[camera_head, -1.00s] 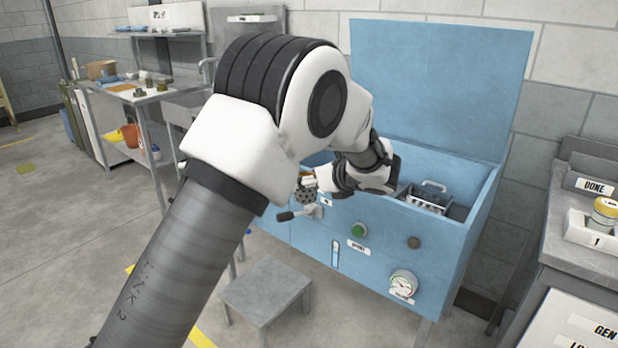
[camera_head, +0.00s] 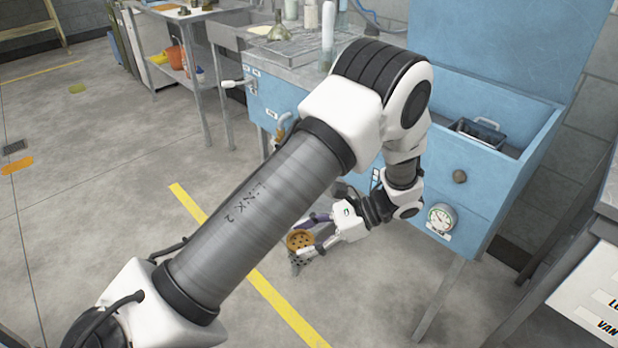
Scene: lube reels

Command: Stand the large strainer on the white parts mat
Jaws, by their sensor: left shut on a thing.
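My left gripper (camera_head: 311,234) is shut on the large strainer (camera_head: 299,240), below and to the left of the blue wash cabinet. The strainer shows an orange-brown round end with dark holes, and a grey perforated part hangs under it. It is held in the air above the floor, tilted, and the gripper fingers hide part of it. I cannot make out the white parts mat. My right gripper is out of view.
The blue parts washer (camera_head: 490,190) stands at the right with its lid up and a basket (camera_head: 480,131) inside. A steel counter (camera_head: 285,62) with bottles is behind my arm.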

